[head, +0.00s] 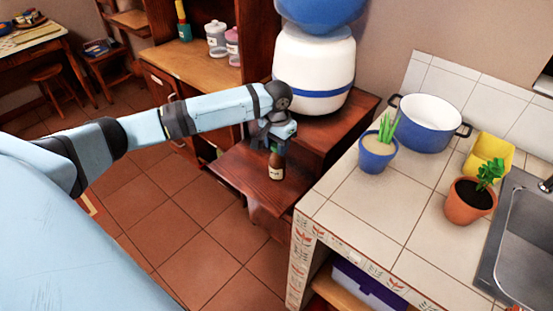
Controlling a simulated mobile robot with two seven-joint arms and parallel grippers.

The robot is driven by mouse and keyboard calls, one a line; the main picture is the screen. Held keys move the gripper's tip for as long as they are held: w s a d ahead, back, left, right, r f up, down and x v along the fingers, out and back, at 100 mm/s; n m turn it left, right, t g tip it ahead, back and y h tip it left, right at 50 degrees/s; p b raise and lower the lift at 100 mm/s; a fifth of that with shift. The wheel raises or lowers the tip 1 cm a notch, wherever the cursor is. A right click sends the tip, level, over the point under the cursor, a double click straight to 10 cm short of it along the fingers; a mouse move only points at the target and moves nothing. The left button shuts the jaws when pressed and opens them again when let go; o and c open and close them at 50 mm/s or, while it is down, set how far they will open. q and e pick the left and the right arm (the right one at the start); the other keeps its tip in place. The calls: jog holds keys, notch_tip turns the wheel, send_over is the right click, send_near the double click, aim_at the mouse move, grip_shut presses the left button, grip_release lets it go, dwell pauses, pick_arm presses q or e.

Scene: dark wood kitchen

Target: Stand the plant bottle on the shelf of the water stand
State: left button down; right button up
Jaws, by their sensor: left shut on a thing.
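A small dark brown bottle with a pale label (275,172) is upright at the low wooden shelf of the water stand (240,178). My left gripper (277,142) comes down on it from above and is shut on its upper part, which the fingers partly hide. The bottle's base looks at or just over the shelf surface; I cannot tell whether it touches. The water stand's higher level carries a white water dispenser with blue bands (313,68) and a blue water jug (320,12). My right gripper is not in view.
The tiled counter (340,200) stands close to the right of the shelf. It holds a blue pot with a plant (378,150), a blue-and-white cooking pot (425,125), a terracotta pot (470,202) and a sink (525,240). A wooden cabinet with jars (216,38) is behind.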

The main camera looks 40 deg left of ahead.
aim_at(277, 158)
pick_arm(q)
notch_tip(277, 158, down, 6)
jog(key=shift+r, duration=0.1)
dwell(0.4)
jog(key=c, duration=0.7)
grip_release()
jog(key=shift+b, duration=0.35)
notch_tip(277, 158, up, 12)
jog(key=shift+r+p, duration=0.1)
jog(key=shift+p, duration=0.6)
